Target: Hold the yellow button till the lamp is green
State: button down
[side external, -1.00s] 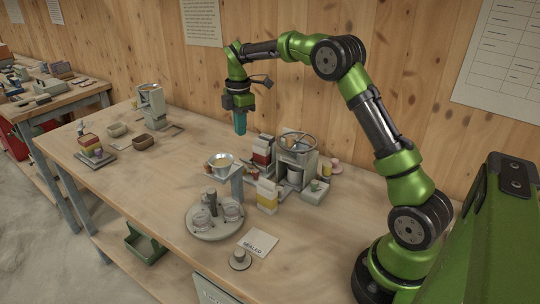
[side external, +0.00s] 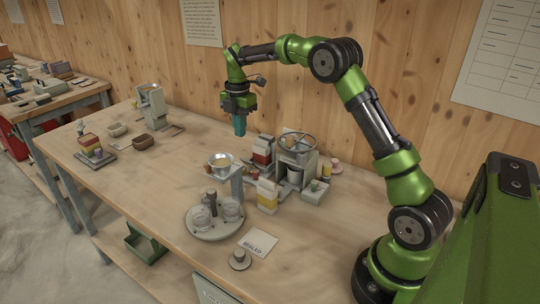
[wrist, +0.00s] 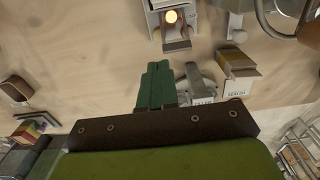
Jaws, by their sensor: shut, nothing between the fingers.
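My gripper (side external: 240,130) is shut and empty, its teal fingers pointing down above the bench behind the scale pan. In the wrist view its green fingers (wrist: 155,85) are together, over bare wood. A small yellow piece (side external: 326,170) stands right of the wheel-topped mixer (side external: 297,155); I cannot tell whether it is the button. My gripper is apart from both. No green light is clear.
A card (side external: 257,242) lies in front. Bench around the left-middle is clear.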

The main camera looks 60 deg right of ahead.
notch_tip(320, 180, down, 12)
jog(key=shift+r, duration=0.25)
jog(key=shift+f, duration=0.1)
jog(key=shift+s+f, duration=0.1)
jog(key=shift+f, duration=1.25)
dwell(0.5)
notch_tip(320, 180, up, 16)
jog(key=shift+w+f, duration=0.25)
jog(key=shift+w, duration=0.1)
jog(key=shift+d, duration=0.1)
